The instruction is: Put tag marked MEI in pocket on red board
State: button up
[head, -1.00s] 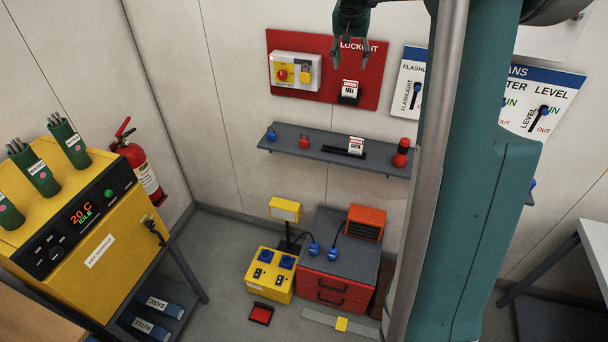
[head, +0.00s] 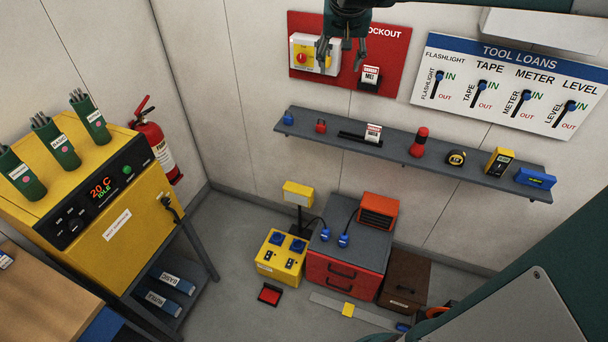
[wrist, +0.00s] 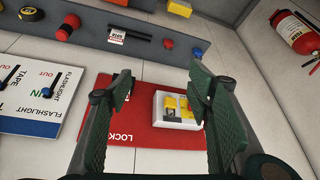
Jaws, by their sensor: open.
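The white tag with a red top marked MEI (head: 371,73) sits upright in the black pocket (head: 369,86) on the red LOCKOUT board (head: 397,50) in the head view. My gripper (head: 341,60) is open and empty, in front of the board, left of the tag and overlapping the switch box in the picture. In the wrist view my open gripper (wrist: 160,95) has the red board (wrist: 130,125) between and beyond its fingers. The MEI tag cannot be made out there. A second white and red tag (head: 373,132) stands in a black rack on the shelf; its name is too small to read surely.
The switch box (head: 327,52) is on the board's left. The grey shelf (head: 310,133) below bears padlocks, a tape, a meter and a level. A TOOL LOANS board (head: 470,75) hangs right. A yellow oven (head: 110,190) stands left. Air before the wall is mostly free.

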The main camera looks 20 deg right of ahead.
jog(key=s+a+f+n, duration=0.2)
jog(key=s+a+f, duration=0.2)
jog(key=s+a, duration=0.3)
jog(key=s+a+f+n+t+y, duration=0.1)
jog(key=s+a+f, duration=0.4)
jog(key=s, duration=0.7)
jog(key=s+a+f+n+t+y, duration=0.1)
jog(key=s+a+f, duration=0.4)
jog(key=s+a, duration=0.5)
jog(key=shift+n, duration=0.8)
jog(key=shift+s+a+f, duration=0.1)
notch_tip(320, 180, down, 13)
jog(key=b, duration=1.3)
jog(key=shift+f+b, duration=0.2)
jog(key=shift+b, duration=0.2)
